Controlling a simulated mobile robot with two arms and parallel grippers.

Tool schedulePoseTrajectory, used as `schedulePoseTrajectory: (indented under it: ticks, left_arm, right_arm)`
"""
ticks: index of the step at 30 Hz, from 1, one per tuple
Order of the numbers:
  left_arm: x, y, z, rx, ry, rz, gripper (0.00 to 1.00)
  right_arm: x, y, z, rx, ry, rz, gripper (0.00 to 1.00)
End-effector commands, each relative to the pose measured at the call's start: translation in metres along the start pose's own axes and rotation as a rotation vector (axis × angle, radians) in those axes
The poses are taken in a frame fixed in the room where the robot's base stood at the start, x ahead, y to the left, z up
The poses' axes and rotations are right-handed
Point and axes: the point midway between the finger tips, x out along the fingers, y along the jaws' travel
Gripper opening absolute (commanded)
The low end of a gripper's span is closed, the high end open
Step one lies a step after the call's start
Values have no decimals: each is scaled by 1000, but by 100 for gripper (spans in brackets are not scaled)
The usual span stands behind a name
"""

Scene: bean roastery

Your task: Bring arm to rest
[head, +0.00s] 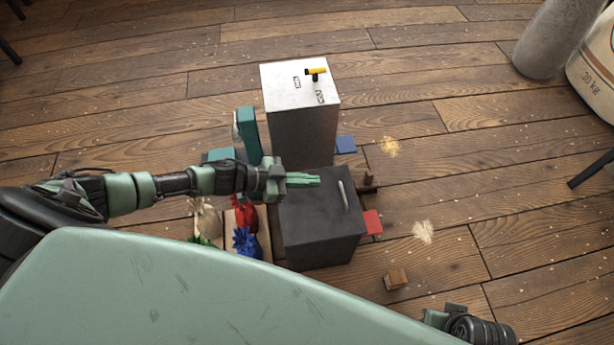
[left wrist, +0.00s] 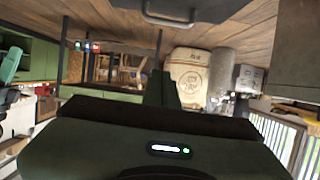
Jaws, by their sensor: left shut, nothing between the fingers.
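My left arm reaches in from the left in the head view. Its left gripper (head: 304,180) has green fingers that are shut with nothing between them. The fingers are over the top of a dark grey box (head: 318,230), left of the box's light bar handle (head: 342,194). I cannot tell how far above the box they are. The left wrist view shows the closed fingers (left wrist: 160,90) pointing away from the wrist. Part of my right arm (head: 470,326) shows at the lower right of the head view, but its gripper does not show.
Behind the dark box stands a white-topped box (head: 300,130) with a yellow-and-black item (head: 315,73) on top. Red (head: 245,217) and blue (head: 246,242) objects lie left of the dark box. A small brown block (head: 397,279) lies on the floor. The floor at right is mostly clear.

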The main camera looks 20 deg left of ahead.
Motion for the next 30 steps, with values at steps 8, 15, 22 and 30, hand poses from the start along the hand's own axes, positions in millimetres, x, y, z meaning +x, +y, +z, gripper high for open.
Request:
schedulePoseTrajectory:
  ticks: [8, 15, 22, 30]
  left_arm:
    - [-8, 0, -1, 0, 0, 1, 0]
    - [21, 13, -14, -11, 18, -101, 0]
    - [46, 30, -28, -114, -89, -414, 0]
    - [-6, 65, 10, -335, -443, -618, 0]
  right_arm:
    - [8, -1, 1, -1, -3, -1, 0]
    - [8, -1, 1, -1, -2, -1, 0]
    - [8, -1, 1, -1, -2, -1, 0]
    - [8, 0, 1, -1, -2, -1, 0]
